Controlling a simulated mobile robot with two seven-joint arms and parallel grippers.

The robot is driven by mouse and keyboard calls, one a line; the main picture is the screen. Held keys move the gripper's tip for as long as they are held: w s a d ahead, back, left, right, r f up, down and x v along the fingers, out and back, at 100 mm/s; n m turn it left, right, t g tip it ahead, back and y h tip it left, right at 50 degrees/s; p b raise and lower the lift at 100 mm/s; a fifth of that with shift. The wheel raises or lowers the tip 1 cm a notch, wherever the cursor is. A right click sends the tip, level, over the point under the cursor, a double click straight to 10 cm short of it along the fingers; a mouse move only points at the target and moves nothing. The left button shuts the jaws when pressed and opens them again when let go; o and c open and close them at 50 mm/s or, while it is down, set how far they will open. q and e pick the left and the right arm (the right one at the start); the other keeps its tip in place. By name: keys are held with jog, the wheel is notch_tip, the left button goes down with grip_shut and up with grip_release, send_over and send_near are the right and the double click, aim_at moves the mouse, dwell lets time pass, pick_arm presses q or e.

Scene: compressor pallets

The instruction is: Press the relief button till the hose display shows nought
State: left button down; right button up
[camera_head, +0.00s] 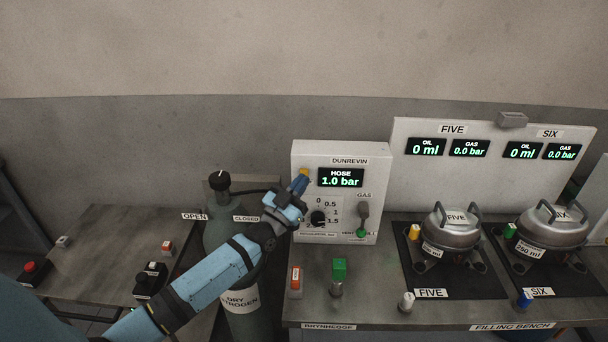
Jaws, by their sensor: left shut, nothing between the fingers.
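The hose display (341,178) on the white DUNREVIN panel (370,160) reads 1.0 bar. My left gripper (302,176) is shut and empty, at the left part of this panel, just left of the display. Its tip shows yellow-orange; I cannot tell whether it touches the panel. No relief button can be made out; the gripper covers part of the panel's left side. My right gripper is not in view.
A nitrogen cylinder (219,204) stands behind my left arm. The filling bench (375,314) carries a green-topped fitting (338,276), a red-and-white block (295,281) and two compressors, FIVE (453,231) and SIX (552,231). A side table (105,250) stands at the left.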

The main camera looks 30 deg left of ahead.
pick_arm(q)
jog(key=shift+w, duration=0.1)
dwell(0.5)
jog(key=shift+w+a, duration=0.2)
jog(key=shift+w, duration=0.05)
jog(key=shift+w+a+b, duration=0.3)
jog(key=shift+w, duration=0.15)
dwell(0.7)
jog(key=shift+s+d, duration=0.1)
dwell(1.5)
jog(key=shift+s+d+p, duration=0.4)
jog(key=shift+s+p, duration=0.1)
jog(key=shift+s, duration=0.2)
jog(key=s+d, duration=0.1)
jog(key=s+p, duration=0.1)
jog(key=s, duration=0.1)
jog(key=s+d+p, duration=0.1)
jog(key=shift+s+d, duration=0.15)
jog(key=shift+d, duration=0.15)
